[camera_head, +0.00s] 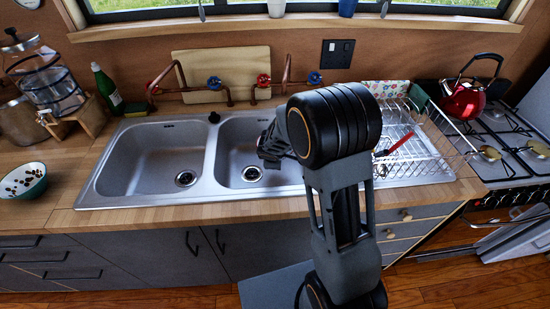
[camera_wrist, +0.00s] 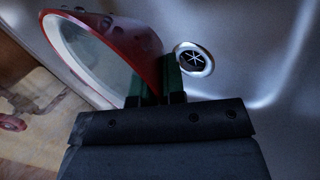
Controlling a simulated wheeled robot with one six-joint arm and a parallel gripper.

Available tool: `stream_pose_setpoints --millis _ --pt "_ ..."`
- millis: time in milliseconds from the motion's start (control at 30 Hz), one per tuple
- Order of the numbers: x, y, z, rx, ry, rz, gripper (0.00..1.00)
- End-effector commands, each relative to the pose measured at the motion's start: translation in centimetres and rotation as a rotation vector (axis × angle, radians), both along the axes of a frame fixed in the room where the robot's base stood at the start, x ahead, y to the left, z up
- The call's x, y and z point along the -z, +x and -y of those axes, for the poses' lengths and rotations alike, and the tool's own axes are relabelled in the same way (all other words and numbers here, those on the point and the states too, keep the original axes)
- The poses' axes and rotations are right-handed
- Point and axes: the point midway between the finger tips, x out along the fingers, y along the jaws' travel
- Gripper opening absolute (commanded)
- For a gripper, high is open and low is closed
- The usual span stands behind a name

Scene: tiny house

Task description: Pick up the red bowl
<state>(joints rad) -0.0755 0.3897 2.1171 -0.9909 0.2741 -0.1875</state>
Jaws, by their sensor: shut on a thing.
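The red bowl (camera_wrist: 138,42) shows in the wrist view, tilted on its side, with a red outer wall and a pale inside. My gripper (camera_wrist: 158,80) is shut on the bowl's wall, its green fingertips at the lower right part of the bowl. The bowl is over the metal sink, near a drain (camera_wrist: 195,60). In the head view my gripper (camera_head: 268,148) is over the right basin, and my arm hides the bowl.
The double sink (camera_head: 150,160) is set in a wooden counter. A wire dish rack (camera_head: 420,160) stands to its right, by a stove with a red kettle (camera_head: 465,100). A patterned bowl (camera_head: 22,181) and a glass dispenser (camera_head: 52,88) stand at the left. Taps (camera_head: 215,84) rise behind the basins.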

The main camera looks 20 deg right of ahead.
Motion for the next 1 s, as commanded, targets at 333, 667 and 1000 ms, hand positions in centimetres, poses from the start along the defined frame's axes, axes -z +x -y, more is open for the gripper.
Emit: stream_pose_setpoints --millis 333,667,1000 --pt "-1.8 -3.2 -0.8 -0.002 0.0 0.004 0.0" --pt "-3.0 -5.7 -1.4 -0.001 0.0 0.004 0.0" --pt "-3.8 -7.5 -1.8 -0.001 0.0 0.004 0.0"
